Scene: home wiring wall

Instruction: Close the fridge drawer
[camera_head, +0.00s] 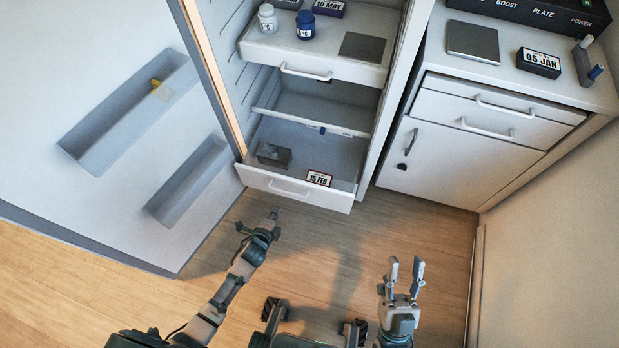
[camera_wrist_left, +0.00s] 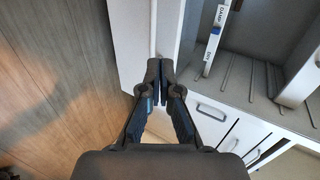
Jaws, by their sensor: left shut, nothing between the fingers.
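The fridge's lower drawer (camera_head: 338,197) is pulled out, with a white front and a bar handle. A dark box (camera_head: 274,155) and a block marked "15 FEB" (camera_head: 319,178) are in it. The fridge's upper drawer (camera_head: 345,72) also juts out. My left gripper (camera_head: 275,212) is shut and empty, just in front of the lower drawer's front, left of its middle. In the left wrist view its closed fingertips (camera_wrist_left: 160,66) overlap a white panel; contact cannot be told. My right gripper (camera_head: 406,264) is open and empty, low and right of the drawer.
The fridge door (camera_head: 115,60) stands wide open at the left, with two bins. Bottles (camera_head: 305,24) and a "10 MAY" block (camera_head: 329,8) are on the upper drawer. A white cabinet (camera_head: 440,165) stands at the right. The wooden floor (camera_head: 330,240) before the drawer is clear.

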